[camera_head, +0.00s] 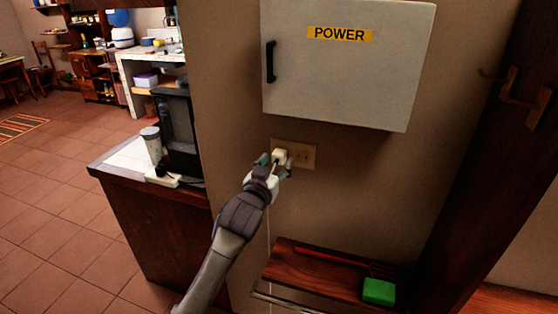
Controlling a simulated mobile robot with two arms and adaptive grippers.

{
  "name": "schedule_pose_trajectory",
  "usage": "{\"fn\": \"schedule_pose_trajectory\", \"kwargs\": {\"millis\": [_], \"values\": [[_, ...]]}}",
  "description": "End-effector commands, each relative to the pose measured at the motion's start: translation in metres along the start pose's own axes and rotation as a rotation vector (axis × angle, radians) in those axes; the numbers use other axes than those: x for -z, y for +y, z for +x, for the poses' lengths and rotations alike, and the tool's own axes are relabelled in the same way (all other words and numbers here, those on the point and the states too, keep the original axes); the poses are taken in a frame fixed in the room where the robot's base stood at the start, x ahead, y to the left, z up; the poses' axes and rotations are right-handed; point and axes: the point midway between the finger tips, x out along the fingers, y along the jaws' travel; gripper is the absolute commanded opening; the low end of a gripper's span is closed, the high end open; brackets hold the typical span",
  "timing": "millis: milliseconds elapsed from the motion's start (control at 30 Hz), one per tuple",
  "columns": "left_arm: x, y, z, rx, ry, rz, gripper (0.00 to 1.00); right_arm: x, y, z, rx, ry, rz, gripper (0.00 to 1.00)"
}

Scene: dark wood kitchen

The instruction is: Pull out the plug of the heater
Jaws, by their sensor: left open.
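A small white plug (280,156) sits at the left side of a beige wall outlet (306,156), below the power box. My left gripper (275,165) is open, with its fingers on either side of the plug. I cannot tell whether the fingers touch it. A thin pale cord (268,232) hangs down below the gripper along the wall. The heater itself cannot be made out. My right gripper is not in view.
A grey box marked POWER (350,70) juts from the wall above the outlet. A wooden shelf (300,268) with a green block (378,291) is below. A counter (150,185) with a dark appliance (176,125) stands left. A dark door (490,150) is at right.

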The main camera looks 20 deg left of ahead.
Motion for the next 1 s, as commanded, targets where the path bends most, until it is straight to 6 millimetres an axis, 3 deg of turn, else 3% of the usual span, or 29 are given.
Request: {"fn": "schedule_pose_trajectory", "kwargs": {"millis": [300,1000], "values": [[0.0,0.0,0.021,0.0,0.0,0.0,0.6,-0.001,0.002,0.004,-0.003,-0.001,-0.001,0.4],[0.001,0.0,0.022,0.0,0.0,0.0,0.6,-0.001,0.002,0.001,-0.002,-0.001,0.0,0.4]]}}
